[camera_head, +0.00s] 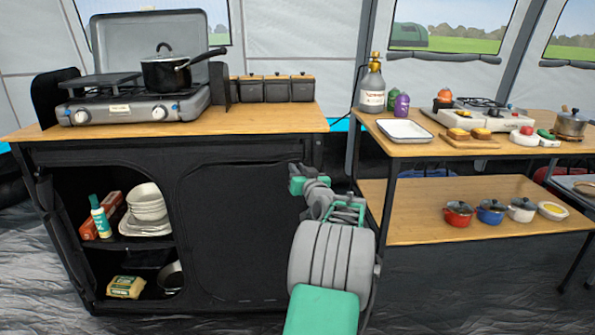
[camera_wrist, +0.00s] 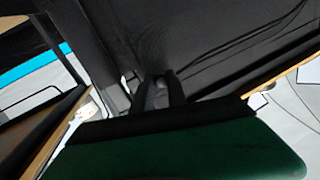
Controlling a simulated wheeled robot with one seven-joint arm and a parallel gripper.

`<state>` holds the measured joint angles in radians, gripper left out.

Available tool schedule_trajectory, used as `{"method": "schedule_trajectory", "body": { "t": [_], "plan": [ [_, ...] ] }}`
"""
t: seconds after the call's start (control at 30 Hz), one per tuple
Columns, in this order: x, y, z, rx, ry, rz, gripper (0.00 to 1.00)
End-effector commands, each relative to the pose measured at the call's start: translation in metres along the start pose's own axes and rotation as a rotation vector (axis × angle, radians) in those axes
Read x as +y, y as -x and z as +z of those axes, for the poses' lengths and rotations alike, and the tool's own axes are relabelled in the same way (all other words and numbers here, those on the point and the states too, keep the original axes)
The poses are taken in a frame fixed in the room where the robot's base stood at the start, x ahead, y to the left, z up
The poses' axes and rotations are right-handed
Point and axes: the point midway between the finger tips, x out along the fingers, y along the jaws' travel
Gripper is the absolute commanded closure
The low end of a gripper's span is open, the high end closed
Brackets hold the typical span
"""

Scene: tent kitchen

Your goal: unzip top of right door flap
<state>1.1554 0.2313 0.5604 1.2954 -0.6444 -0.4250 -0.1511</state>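The right door flap (camera_head: 235,235) is a black fabric panel on the front of the black cabinet under the stove. It hangs closed, with its top edge just below the wooden counter. My gripper (camera_head: 300,178) is at the flap's upper right corner, close to the fabric. In the wrist view, the two dark fingers of my gripper (camera_wrist: 163,82) stand apart before black fabric (camera_wrist: 215,40). A small grey piece (camera_wrist: 160,97) shows between them; I cannot tell whether it is the zip pull or whether they touch it. No zip pull can be made out in the head view.
The left compartment is open, with bowls (camera_head: 148,205), a bottle (camera_head: 100,218) and a yellow packet (camera_head: 126,287). A stove (camera_head: 130,108) with a pot (camera_head: 166,72) stands on the counter (camera_head: 260,121). A two-level wooden table (camera_head: 425,215) stands close to my arm's right.

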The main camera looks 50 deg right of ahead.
Motion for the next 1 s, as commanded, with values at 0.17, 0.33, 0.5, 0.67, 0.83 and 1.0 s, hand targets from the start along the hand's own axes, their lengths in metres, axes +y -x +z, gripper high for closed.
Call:
{"method": "schedule_trajectory", "body": {
  "t": [0.17,0.33,0.5,0.67,0.83,1.0],
  "plan": [
    [0.004,0.001,0.000,0.000,0.001,0.007,0.74],
    [0.002,0.000,0.000,0.000,0.001,0.004,0.74],
    [0.001,0.003,-0.001,0.000,0.001,0.003,0.74],
    [0.001,0.029,-0.003,0.001,0.000,0.006,0.74],
    [0.002,0.064,-0.003,0.001,0.001,0.007,0.74],
    [0.001,0.078,0.000,0.000,0.001,0.005,0.74]
  ]
}}
